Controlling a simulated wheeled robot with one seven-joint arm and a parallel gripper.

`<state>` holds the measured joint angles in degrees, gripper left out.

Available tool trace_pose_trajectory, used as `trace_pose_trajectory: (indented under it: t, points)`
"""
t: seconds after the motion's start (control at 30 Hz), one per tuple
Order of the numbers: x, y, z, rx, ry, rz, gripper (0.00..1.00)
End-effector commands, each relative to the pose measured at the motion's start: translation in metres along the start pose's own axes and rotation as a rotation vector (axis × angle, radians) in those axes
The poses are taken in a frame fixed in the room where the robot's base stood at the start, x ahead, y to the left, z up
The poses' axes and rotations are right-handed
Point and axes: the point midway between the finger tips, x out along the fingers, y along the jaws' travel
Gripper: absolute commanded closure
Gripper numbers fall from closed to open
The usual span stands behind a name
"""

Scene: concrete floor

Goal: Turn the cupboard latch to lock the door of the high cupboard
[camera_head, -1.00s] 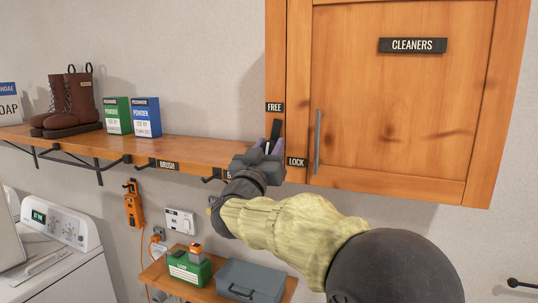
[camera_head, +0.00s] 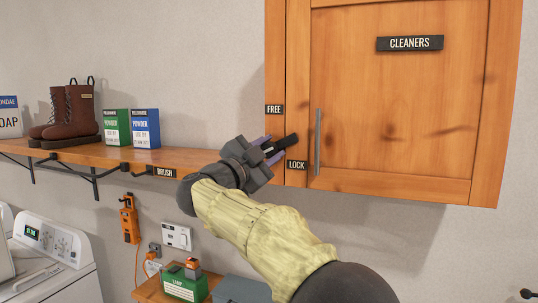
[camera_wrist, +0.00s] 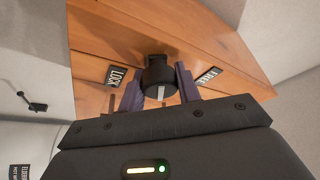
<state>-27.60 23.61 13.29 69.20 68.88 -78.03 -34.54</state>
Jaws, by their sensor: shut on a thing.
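The high cupboard (camera_head: 400,120) is wooden, with a CLEANERS sign (camera_head: 410,43) and a vertical grey handle (camera_head: 317,142). Its door looks closed. The black latch (camera_head: 287,144) is on the cupboard's left part, between the FREE label (camera_head: 274,109) and the LOCK label (camera_head: 296,165). Its bar points right and slightly up. My gripper (camera_head: 270,149) reaches it from the lower left, shut on the latch. In the wrist view the round latch knob (camera_wrist: 158,76) is between my two purple fingers, with LOCK (camera_wrist: 116,76) left and FREE (camera_wrist: 208,76) right.
A wooden shelf (camera_head: 80,153) left of the cupboard holds brown boots (camera_head: 73,118), a green box (camera_head: 117,128) and a blue box (camera_head: 146,128). Below are a white washing machine (camera_head: 55,245) and a low shelf with a green case (camera_head: 186,283) and a grey box (camera_head: 238,290).

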Motion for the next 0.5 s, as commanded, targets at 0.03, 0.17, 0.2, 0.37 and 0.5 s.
trace_pose_trajectory:
  t: [0.03,0.17,0.2,0.37,0.5]
  points:
    - [-0.0006,0.0005,0.0015,0.043,-0.002,0.018,0.89]
    - [-0.0004,0.0006,0.0014,0.154,-0.002,0.065,0.89]
    - [-0.0003,0.0007,0.0015,0.185,-0.002,0.078,0.89]
    - [-0.0003,0.0008,0.0011,0.301,-0.002,0.126,0.89]
    - [-0.0003,0.0013,0.0014,0.376,-0.001,0.158,0.89]
